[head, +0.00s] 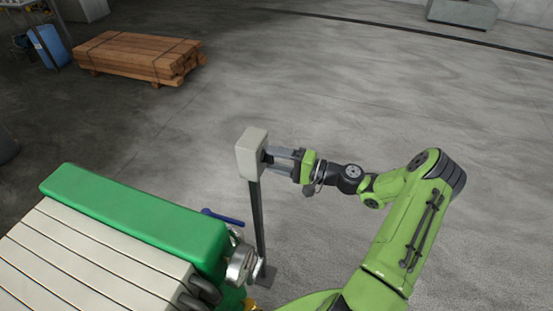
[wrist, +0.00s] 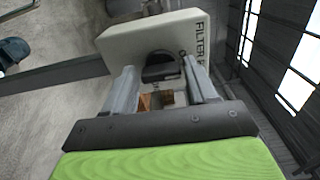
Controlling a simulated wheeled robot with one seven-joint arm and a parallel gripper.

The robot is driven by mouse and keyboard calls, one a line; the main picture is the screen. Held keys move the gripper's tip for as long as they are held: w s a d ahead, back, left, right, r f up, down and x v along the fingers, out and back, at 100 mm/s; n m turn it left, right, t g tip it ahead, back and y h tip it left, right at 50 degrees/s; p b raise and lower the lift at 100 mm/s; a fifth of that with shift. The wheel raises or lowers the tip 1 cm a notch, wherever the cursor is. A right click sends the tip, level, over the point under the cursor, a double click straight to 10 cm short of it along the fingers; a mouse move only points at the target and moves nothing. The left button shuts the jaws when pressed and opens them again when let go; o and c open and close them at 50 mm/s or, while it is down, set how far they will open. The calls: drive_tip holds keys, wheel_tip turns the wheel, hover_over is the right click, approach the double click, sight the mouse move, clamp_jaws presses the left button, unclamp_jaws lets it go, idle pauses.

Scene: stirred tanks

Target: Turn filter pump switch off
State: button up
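The filter pump switch is a black rotary knob (wrist: 162,68) on the face of a pale box (wrist: 120,40) lettered "FILTER" and a cut-off word. In the head view the switch box (head: 250,155) stands on a thin dark post, and the knob shows as a small dark spot. My gripper (head: 273,160) reaches it from the right. In the wrist view the two grey fingers of my gripper (wrist: 160,78) are spread, one on each side of the knob, with their tips near the box face. Whether either finger touches the knob is unclear. The knob's setting marks are mostly hidden.
A green and cream machine (head: 130,215) with a blue-handled valve (head: 222,217) stands left of the post. A strapped timber stack (head: 140,57) and a blue barrel (head: 48,46) lie farther back. The concrete floor behind and right of the box is clear.

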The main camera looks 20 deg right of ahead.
drive_tip(key=shift+o, duration=1.1)
drive_tip(key=v, duration=1.5)
drive_tip(key=shift+s+d, duration=0.25)
drive_tip(key=shift+s, duration=0.05)
